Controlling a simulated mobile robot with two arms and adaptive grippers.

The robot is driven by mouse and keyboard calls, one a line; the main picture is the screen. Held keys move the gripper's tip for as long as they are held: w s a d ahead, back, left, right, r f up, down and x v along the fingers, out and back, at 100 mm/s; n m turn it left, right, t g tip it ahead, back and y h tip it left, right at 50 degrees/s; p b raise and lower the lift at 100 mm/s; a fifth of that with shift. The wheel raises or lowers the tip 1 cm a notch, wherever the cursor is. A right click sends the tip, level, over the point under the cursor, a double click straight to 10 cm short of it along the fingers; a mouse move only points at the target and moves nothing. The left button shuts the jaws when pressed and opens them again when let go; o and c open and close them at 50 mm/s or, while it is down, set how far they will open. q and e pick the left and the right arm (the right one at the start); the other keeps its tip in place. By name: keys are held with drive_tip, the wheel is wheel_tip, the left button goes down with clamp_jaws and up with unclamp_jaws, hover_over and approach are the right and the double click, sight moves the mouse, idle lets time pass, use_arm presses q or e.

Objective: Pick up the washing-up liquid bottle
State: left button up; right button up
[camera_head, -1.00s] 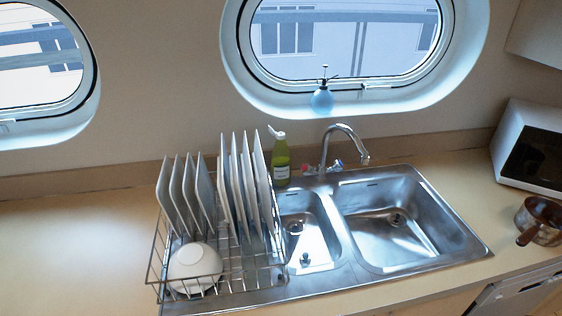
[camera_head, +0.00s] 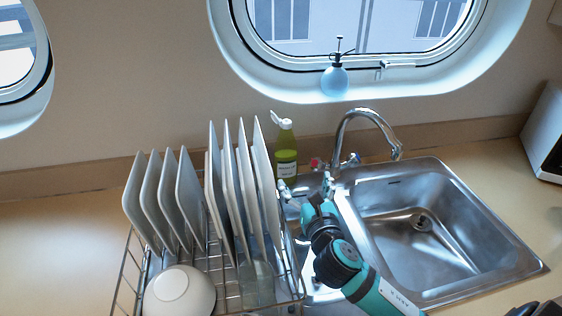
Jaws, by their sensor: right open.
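The washing-up liquid bottle (camera_head: 287,160) is green with a white cap and a pale label. It stands upright on the counter behind the small sink basin, between the dish rack and the tap. My right gripper (camera_head: 306,187) reaches in over the small basin from the lower right, in front of the bottle. Its fingers are spread, one near the bottle's lower front and one to the right near the tap. It is open and holds nothing. The bottle's base is partly hidden. My left gripper is not in view.
A wire dish rack (camera_head: 128,270) with several upright plates (camera_head: 262,185) and a white bowl (camera_head: 180,293) stands close left of the bottle. The chrome tap (camera_head: 340,135) is close right. A blue spray bottle (camera_head: 335,80) sits on the porthole sill. The large basin (camera_head: 430,235) is empty.

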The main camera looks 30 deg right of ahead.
drive_tip(key=w+r+n, duration=0.1)
drive_tip(key=p, duration=0.1)
approach(287, 146)
drive_tip(key=d, duration=0.1)
drive_tip(key=p+x, duration=0.1)
drive_tip(key=x, duration=0.3)
drive_tip(key=shift+w+f, duration=0.15)
drive_tip(key=shift+w, duration=0.15)
drive_tip(key=shift+x, duration=0.9)
drive_tip(key=shift+w, duration=0.4)
drive_tip(key=x, duration=0.2)
drive_tip(key=p+x, duration=0.1)
drive_tip(key=shift+w+a, duration=0.25)
drive_tip(key=shift+w, duration=0.05)
drive_tip(key=shift+w+d, duration=0.15)
drive_tip(key=shift+w, duration=0.3)
drive_tip(key=c, duration=1)
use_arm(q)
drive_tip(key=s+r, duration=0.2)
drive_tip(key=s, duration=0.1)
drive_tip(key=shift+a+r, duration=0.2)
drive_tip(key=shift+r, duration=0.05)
use_arm(e)
clamp_jaws()
